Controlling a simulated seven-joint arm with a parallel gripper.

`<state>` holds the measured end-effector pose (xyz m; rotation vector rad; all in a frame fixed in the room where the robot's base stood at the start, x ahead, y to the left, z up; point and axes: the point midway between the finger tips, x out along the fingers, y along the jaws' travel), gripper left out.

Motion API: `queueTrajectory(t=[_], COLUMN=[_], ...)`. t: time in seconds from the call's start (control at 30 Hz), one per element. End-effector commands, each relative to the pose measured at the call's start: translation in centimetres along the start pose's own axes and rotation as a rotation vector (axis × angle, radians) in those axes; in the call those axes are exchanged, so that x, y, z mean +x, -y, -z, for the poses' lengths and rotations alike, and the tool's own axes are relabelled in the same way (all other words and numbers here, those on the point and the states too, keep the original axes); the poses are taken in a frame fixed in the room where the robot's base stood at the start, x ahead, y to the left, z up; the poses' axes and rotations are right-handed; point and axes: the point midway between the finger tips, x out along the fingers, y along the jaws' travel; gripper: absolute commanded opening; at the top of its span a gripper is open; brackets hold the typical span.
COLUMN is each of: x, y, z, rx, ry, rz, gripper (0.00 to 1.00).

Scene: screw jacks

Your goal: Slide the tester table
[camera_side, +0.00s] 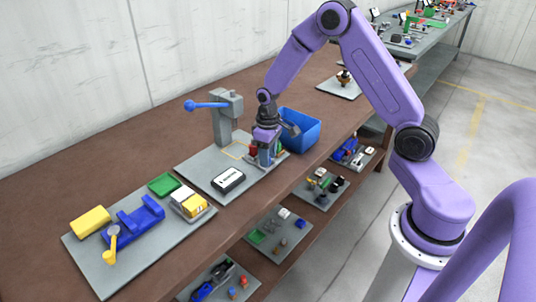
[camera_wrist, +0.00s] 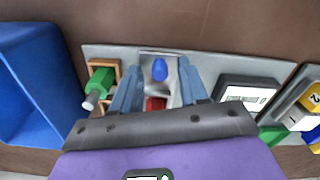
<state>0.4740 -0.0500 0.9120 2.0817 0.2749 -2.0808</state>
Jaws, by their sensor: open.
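My gripper (camera_wrist: 160,72) is open and points down at the grey work plate (camera_wrist: 225,66). Its two blue-grey fingers stand either side of a light grey piece (camera_wrist: 146,62) with a blue rounded knob (camera_wrist: 159,69), which looks like the tester table; contact cannot be told. A red part (camera_wrist: 155,104) shows nearer the wrist. In the side view my gripper (camera_side: 264,154) is low over the plate, hiding most of this. A green screw jack (camera_wrist: 101,82) with a grey end sits at an orange-brown holder (camera_wrist: 93,66), left of the fingers.
A black-and-white display box (camera_side: 228,180) lies on the plate. A blue bin (camera_side: 301,130) stands close to the right. A second plate with blue and yellow parts (camera_side: 134,222) lies left.

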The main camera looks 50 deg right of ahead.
Motion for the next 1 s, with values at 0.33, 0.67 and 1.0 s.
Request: queueTrajectory(t=[0.33, 0.67, 1.0], x=[0.1, 0.1, 0.0], y=[0.0, -0.2, -1.0], z=[0.0, 0.9, 3.9], rx=[0.000, 0.000, 0.000], ry=[0.000, 0.000, 0.000], rz=[0.000, 0.000, 0.000], gripper=[0.15, 0.00, 0.00])
